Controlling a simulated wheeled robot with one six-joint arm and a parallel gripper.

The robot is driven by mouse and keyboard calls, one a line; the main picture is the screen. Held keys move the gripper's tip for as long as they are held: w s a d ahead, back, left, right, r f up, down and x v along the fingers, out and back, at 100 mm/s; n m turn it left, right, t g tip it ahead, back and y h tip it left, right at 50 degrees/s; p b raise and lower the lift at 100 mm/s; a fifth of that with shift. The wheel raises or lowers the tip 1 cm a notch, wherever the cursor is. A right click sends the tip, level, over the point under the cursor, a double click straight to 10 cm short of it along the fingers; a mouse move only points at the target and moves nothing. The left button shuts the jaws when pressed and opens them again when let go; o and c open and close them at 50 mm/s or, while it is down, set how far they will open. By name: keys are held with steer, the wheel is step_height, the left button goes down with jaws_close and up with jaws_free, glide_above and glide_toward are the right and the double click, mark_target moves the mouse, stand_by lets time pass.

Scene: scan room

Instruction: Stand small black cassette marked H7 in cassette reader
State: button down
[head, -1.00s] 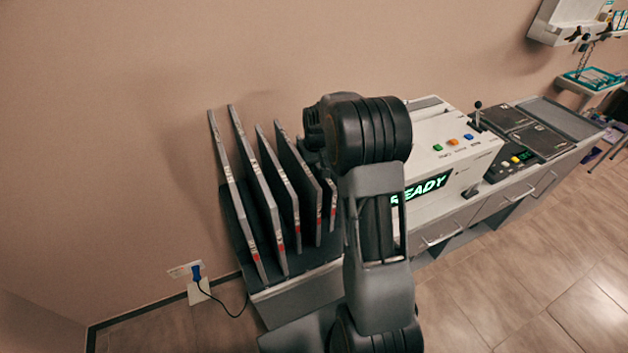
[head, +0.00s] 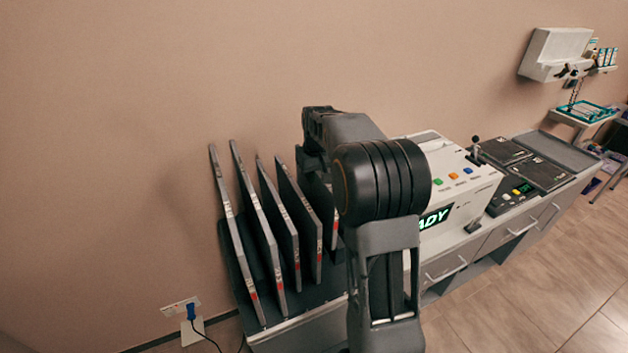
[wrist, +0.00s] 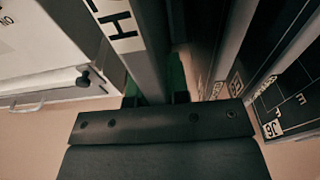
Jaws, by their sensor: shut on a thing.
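In the wrist view my gripper (wrist: 156,99) is shut on a cassette (wrist: 145,50) with a grey edge and a white label. An H shows on the label; the rest of the marking is cut off. In the head view my arm hides the gripper and most of what it holds. The cassette reader (head: 458,168) is the white machine right of my arm, with colored buttons and a lit green display (head: 434,217), partly covered by my arm. A white casing also shows at left in the wrist view (wrist: 45,45).
Several dark cassettes (head: 248,215) lean in a rack left of my arm. In the wrist view other cassettes (wrist: 285,75) stand close on the right, one marked J6. Right of the reader lie black panels (head: 535,170) on the counter. The wall is close behind the rack.

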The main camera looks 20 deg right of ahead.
steer(key=shift+r, duration=0.2)
step_height(320, 180, up, 9)
steer(key=p, duration=0.7)
steer(key=shift+f+p, duration=0.1)
steer(key=shift+p, duration=0.2)
steer(key=shift+a+f, duration=0.1)
stand_by(0.6)
